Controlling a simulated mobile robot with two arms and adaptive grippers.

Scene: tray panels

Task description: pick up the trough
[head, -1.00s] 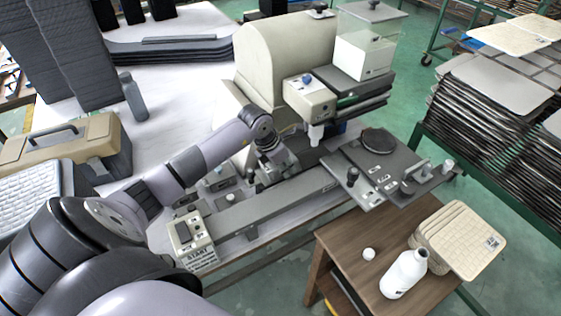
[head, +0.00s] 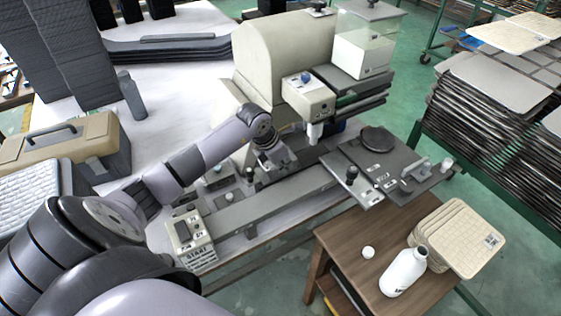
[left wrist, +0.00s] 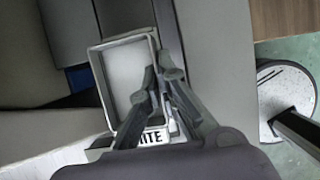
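The trough (left wrist: 128,75) is a pale, open rectangular box. A label ending in "ITE" (left wrist: 152,137) is on its near end. In the left wrist view the fingers of my left gripper (left wrist: 161,76) straddle its right wall, one inside the box and one outside. The fingertips are close together with the wall between them; whether they press on it I cannot tell. In the head view my left gripper (head: 274,160) points down beside the cream machine and largely hides the trough. My right gripper does not show.
The cream machine (head: 265,65) stands behind my gripper. A long grey beam (head: 270,203) with a START box (head: 191,240) lies in front. A wooden table (head: 345,240) at the right bears a white bottle (head: 404,272) and a stack of cream panels (head: 462,235).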

